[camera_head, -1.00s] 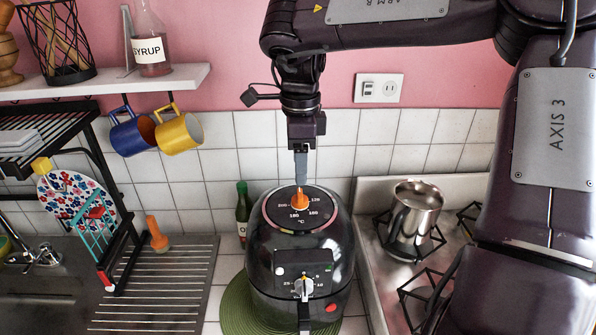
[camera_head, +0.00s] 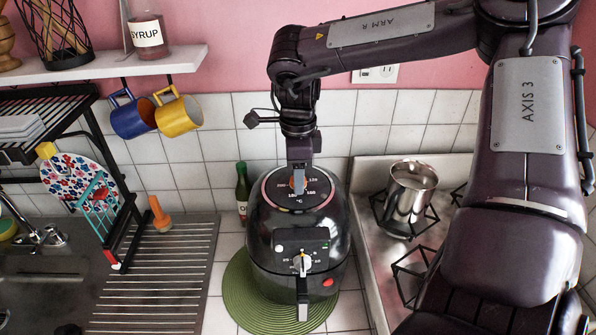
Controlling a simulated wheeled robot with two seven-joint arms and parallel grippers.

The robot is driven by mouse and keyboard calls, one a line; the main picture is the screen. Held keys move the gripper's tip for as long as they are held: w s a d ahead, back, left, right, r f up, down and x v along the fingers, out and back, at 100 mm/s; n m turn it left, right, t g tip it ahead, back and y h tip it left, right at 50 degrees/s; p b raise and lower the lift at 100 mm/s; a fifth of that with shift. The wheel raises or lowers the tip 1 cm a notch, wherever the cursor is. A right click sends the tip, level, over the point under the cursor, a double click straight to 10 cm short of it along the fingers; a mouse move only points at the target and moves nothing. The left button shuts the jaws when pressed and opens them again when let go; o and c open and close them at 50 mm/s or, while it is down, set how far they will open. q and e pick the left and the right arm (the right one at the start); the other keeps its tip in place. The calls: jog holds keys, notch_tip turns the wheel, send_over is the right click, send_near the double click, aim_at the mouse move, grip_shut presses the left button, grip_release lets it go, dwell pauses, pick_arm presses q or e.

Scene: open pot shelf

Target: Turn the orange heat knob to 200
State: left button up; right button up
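The black air fryer (camera_head: 268,232) stands on a green round mat. The dial (camera_head: 320,196) on its top has numbers around it, with 200 at the upper left and 180 and 160 at the front. The orange heat knob (camera_head: 298,183) is at the dial's centre and mostly hidden behind my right gripper (camera_head: 298,186). The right gripper points straight down, with its fingers at the knob. I see the fingers edge-on, so their gap and any grip do not show. The knob's pointer direction is hidden. My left gripper is not in view.
A metal pot (camera_head: 410,198) stands on the stove at the right. A green bottle (camera_head: 242,190) is behind the fryer's left side. Blue (camera_head: 132,116) and yellow (camera_head: 178,113) mugs hang under the shelf (camera_head: 110,70). A dish rack (camera_head: 100,130) and drainboard are at the left.

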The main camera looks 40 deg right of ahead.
jog(key=c, duration=0.8)
jog(key=shift+o, duration=0.2)
jog(key=shift+m, duration=0.3)
